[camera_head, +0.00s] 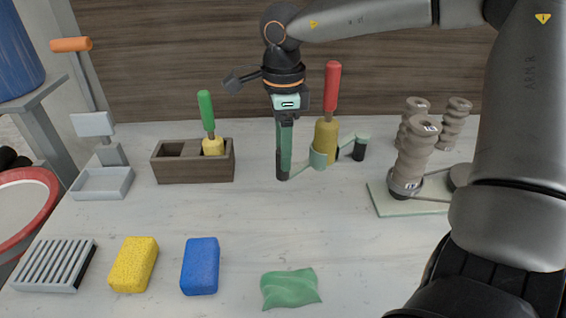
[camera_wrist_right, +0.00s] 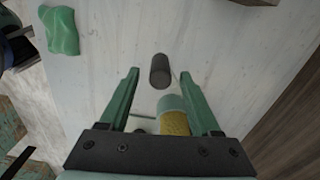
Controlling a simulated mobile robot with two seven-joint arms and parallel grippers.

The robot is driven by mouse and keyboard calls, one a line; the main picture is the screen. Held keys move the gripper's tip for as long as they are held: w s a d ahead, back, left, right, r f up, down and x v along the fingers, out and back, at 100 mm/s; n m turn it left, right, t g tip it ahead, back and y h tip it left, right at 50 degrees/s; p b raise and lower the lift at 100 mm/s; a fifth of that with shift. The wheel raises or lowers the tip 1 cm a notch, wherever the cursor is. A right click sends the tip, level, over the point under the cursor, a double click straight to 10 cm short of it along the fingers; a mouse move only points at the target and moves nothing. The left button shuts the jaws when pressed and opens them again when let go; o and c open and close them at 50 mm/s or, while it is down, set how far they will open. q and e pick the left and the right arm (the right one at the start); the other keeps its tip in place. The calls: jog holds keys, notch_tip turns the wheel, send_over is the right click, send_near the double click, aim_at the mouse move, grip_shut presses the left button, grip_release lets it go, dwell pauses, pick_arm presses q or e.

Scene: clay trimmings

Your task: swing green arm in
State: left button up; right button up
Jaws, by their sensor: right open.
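The pale green arm (camera_head: 300,166) runs from a dark post (camera_head: 359,150) on the right, past a green cup-like ring (camera_head: 318,157), toward my right gripper. A dark upright knob (camera_wrist_right: 160,72) appears at its free end in the right wrist view. My right gripper (camera_head: 283,176) points down there, with green fingers. In the wrist view its open fingers (camera_wrist_right: 160,74) lie on either side of the knob, with gaps on both sides. I cannot tell their exact height against it. A yellow tool with a red handle (camera_head: 332,85) stands at the ring. My left gripper is not in view.
A wooden box (camera_head: 165,170) holds a green-handled tool (camera_head: 206,110). Yellow (camera_head: 134,264) and blue (camera_head: 200,266) sponges, a green cloth-like piece (camera_head: 290,288) and a slatted rack (camera_head: 50,265) lie in front. Ribbed clay columns (camera_head: 416,155) stand right. The middle table is clear.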

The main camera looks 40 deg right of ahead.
jog(key=shift+f, duration=1.9)
grip_shut()
